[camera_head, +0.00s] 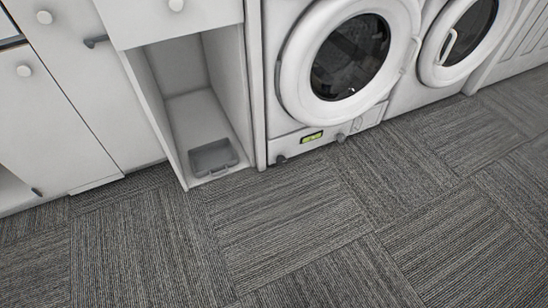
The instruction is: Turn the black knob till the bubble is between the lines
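A small yellow-green bubble vial (311,137) sits low on the front of the left white washing machine (290,110). The bubble and its lines are too small to tell apart. A small dark knob (281,158) is at the machine's bottom left corner, near the carpet. A greyer round knob or cap (340,137) is to the right of the vial on the same lower panel. Neither of my grippers is in view.
An open white cabinet bay (185,90) with a grey tray (213,156) on its floor stands left of the machine. A second front-loading machine (440,85) stands to the right. White cupboards (70,110) fill the left. The carpet (290,215) in front is clear.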

